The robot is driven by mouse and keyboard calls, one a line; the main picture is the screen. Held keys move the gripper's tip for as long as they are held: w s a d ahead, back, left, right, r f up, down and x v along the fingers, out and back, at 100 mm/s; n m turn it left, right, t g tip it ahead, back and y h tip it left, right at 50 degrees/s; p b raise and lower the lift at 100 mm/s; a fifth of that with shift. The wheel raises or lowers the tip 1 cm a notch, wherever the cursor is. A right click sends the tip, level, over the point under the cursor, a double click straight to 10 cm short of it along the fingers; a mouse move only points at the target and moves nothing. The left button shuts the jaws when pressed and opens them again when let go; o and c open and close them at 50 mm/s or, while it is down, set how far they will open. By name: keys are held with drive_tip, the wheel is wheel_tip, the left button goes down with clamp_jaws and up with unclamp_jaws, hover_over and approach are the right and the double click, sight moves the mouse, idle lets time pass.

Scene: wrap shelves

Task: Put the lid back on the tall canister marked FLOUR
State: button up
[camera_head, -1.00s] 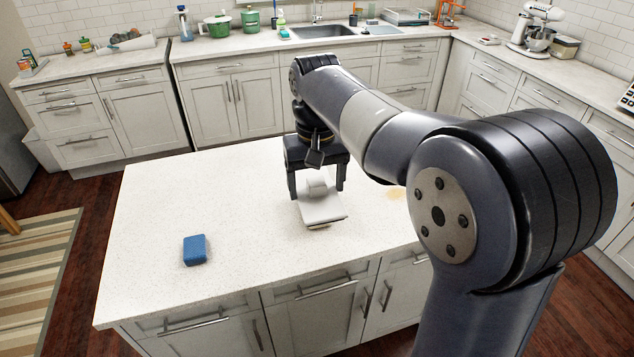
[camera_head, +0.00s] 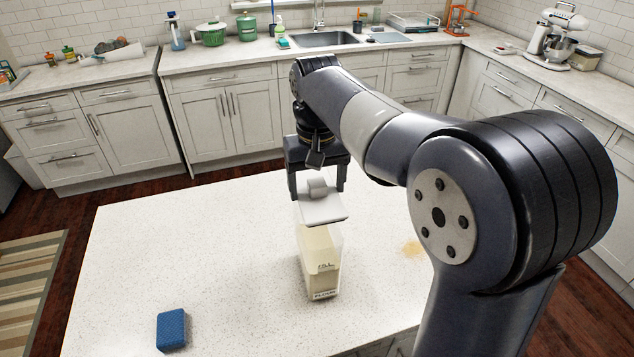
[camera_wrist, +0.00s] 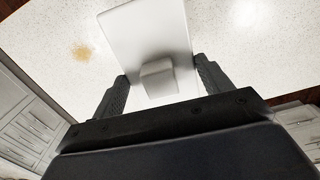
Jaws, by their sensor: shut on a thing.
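The lid hangs below the fingers, a little tilted in the picture. In the wrist view the lid (camera_wrist: 147,35) shows with its knob between the fingers of my gripper (camera_wrist: 160,78). The canister (camera_head: 320,262) marked FLOUR stands on the island, clear-walled with pale contents, its label low on the front. The lid overlaps its upper end in the head view and hides the rim. I cannot tell how wide the gap between them is. The wrist view does not clearly show the canister.
The white speckled island top (camera_head: 200,255) has wide free room on the left. A blue sponge (camera_head: 171,330) lies near its front left. A tan stain (camera_head: 412,248) is right of the canister. Counters with a sink (camera_head: 325,40) and a stand mixer (camera_head: 556,32) stand farther back.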

sight(317, 198)
drive_tip(key=shift+f+b, duration=1.8)
drive_tip(key=shift+f, duration=0.05)
drive_tip(key=shift+f+b, duration=0.35)
drive_tip(key=shift+f, duration=0.5)
drive_tip(key=shift+s+p, duration=0.1)
drive_tip(key=shift+p, duration=0.3)
drive_tip(key=shift+f, duration=0.75)
drive_tip(key=o, duration=1.1)
drive_tip(key=shift+r, duration=0.15)
